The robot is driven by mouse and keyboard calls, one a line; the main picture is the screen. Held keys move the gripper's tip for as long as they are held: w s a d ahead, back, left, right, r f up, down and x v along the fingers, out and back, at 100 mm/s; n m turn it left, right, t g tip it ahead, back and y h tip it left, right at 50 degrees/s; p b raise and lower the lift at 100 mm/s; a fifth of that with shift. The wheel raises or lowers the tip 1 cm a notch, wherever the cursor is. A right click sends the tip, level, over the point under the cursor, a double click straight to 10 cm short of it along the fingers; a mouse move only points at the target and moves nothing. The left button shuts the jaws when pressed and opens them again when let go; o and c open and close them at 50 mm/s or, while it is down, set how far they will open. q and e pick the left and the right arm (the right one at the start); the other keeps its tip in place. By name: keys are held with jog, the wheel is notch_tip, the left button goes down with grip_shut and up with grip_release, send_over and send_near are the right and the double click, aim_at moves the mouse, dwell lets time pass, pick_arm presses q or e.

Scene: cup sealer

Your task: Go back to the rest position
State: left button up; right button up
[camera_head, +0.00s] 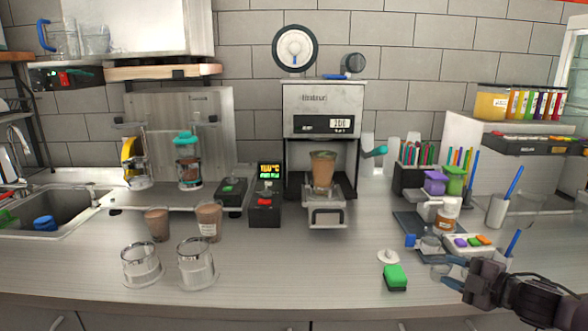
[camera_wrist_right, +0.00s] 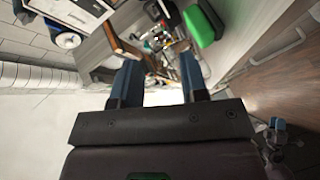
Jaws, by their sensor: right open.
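My right gripper (camera_head: 448,272) is at the lower right, over the front right of the counter. Its two blue fingers are apart, with nothing between them. The right wrist view shows the same open fingers (camera_wrist_right: 160,78). The sealer is well to the left of my gripper. My left gripper does not show in either view.
Small jars and a tray (camera_head: 470,245) crowd the right side. The front middle is clear.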

jog(key=s+a+f+m+t+h, duration=0.1)
jog(key=s+a+f+m+h, duration=0.2)
jog(key=s+a+f+m, duration=0.8)
jog(key=s+d+f+m+g+h, duration=0.1)
jog(key=s+f+m+h, duration=0.2)
jog(key=s+f, duration=0.4)
jog(key=s+d+f+m+g+h, duration=0.1)
jog(key=s+f+m, duration=0.4)
jog(key=s, duration=0.7)
notch_tip(320, 180, down, 3)
jog(key=shift+s+d+r+g+h, duration=0.2)
jog(key=shift+d+g+h, duration=0.2)
jog(key=shift+d+h, duration=0.4)
jog(key=shift+a, duration=0.15)
